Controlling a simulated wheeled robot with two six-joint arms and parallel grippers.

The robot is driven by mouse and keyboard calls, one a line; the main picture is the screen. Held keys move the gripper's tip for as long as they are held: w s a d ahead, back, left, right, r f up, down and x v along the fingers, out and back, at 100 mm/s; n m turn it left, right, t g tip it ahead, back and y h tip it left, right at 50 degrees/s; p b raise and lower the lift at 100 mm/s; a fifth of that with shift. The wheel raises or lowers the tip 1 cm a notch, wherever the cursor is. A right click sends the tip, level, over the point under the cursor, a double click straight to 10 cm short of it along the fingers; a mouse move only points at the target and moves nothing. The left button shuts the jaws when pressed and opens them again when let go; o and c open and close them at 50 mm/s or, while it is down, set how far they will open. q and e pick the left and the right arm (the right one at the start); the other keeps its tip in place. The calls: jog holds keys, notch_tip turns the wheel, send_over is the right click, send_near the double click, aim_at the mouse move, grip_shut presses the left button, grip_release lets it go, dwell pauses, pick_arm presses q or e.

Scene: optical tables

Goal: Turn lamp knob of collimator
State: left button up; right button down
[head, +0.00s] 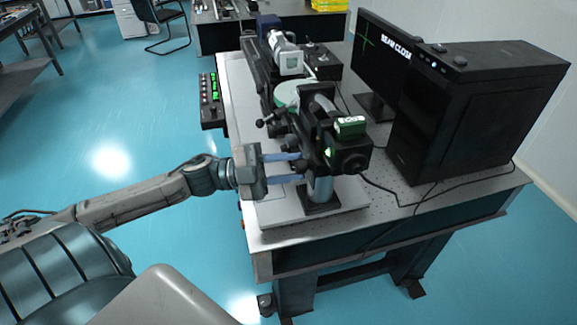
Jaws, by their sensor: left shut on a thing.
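The collimator (351,160) is a black optical instrument with a green-and-white label block on top, standing on a post at the near end of the optical table. My left gripper (300,168) reaches it from the left side. Its two bluish fingers are spread around a small dark knob at the collimator's side, which I take to be the lamp knob. The knob is mostly hidden between the fingertips, and its turn angle cannot be made out. My right gripper is not in view.
The optical table (395,213) also bears a black computer case (480,115), a monitor (380,55) reading "BEAM CLOSE", and a camera-like unit (289,60) farther back. A control box with green displays (211,98) sits at the left edge. Cables cross the right side.

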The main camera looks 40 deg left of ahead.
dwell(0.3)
pick_arm(q)
jog(key=o, duration=1)
jog(key=shift+s+a+f+p, duration=0.1)
jog(key=shift+s+a+p, duration=0.2)
jog(key=shift+a+p, duration=0.2)
jog(key=p+v, duration=0.5)
jog(key=v, duration=0.4)
jog(key=shift+a+f, duration=0.15)
jog(key=shift+a, duration=0.15)
